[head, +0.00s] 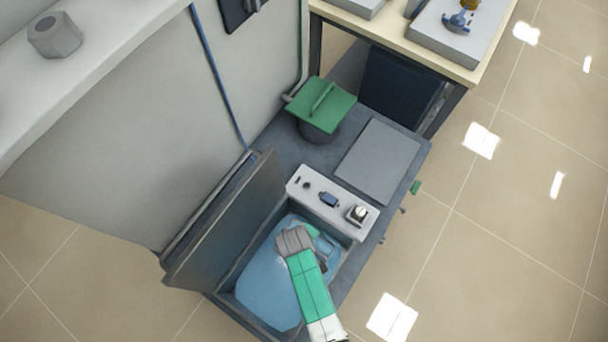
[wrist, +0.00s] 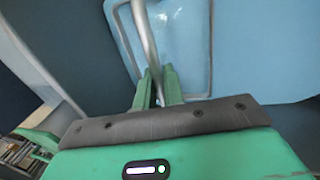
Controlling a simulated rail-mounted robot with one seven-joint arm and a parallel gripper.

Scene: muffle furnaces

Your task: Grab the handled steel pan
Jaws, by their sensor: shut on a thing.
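The handled steel pan (wrist: 183,45) shows in the wrist view as a shallow, bluish-looking rounded rectangle with a raised rim. Its thin metal handle (wrist: 146,42) runs down between the green fingers of my gripper (wrist: 158,84). The fingers are shut on this handle. In the head view my gripper (head: 297,238) reaches down into an open-topped box with a blue interior (head: 262,290). The pan is mostly hidden there behind my gripper and arm. I cannot tell whether the pan touches the box floor.
The box's raised lid (head: 225,225) stands at the left of the opening. A white control panel (head: 330,203) borders its back. Behind are a green-lidded pot (head: 320,108) and a flat grey plate (head: 378,160). A wooden-topped table (head: 400,30) stands farther back. The floor at right is clear.

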